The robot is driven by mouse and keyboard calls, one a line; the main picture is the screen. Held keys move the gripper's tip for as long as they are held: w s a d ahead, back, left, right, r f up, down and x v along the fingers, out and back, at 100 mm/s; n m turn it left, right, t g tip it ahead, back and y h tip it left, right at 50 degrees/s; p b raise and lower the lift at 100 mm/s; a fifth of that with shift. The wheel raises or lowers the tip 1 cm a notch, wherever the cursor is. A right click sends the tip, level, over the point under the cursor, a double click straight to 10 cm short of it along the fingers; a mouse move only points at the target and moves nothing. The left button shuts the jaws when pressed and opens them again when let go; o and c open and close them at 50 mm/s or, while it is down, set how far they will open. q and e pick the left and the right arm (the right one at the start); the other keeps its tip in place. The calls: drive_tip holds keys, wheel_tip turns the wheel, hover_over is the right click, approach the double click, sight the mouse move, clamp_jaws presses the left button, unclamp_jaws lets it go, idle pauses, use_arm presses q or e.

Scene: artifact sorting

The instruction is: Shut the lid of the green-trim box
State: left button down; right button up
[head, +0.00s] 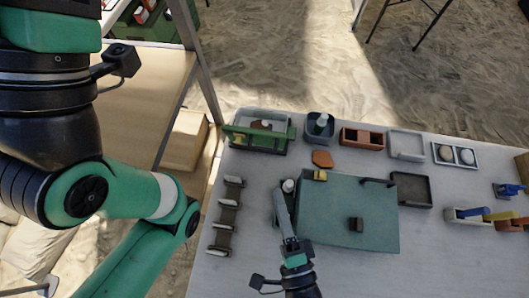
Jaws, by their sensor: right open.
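The green-trim box (243,146) stands at the far left corner of the table. It looks open from above, with a round tan piece (261,125) showing inside and green bars along its edges. I cannot make out how its lid lies. My right gripper (281,200) reaches up from the bottom of the picture, open, beside the left edge of a teal mat or block. It is nearer to me than the box and clear of it. My left arm fills the left side, but its gripper is not in view.
The teal block or mat (335,220) bears a yellow piece (320,175) and dark pieces. A small pale-topped jar (288,186) is by my right gripper. A dark rack (228,215) stands left. Several trays, including a rust-coloured one (361,137), line the back edge.

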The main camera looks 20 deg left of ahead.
drive_tip(key=shift+s+a+f, duration=0.15)
drive_tip(key=shift+f, duration=0.05)
drive_tip(key=b+x, duration=0.2)
drive_tip(key=x, duration=0.9)
drive_tip(key=shift+a, duration=0.15)
clamp_jaws()
idle(0.9)
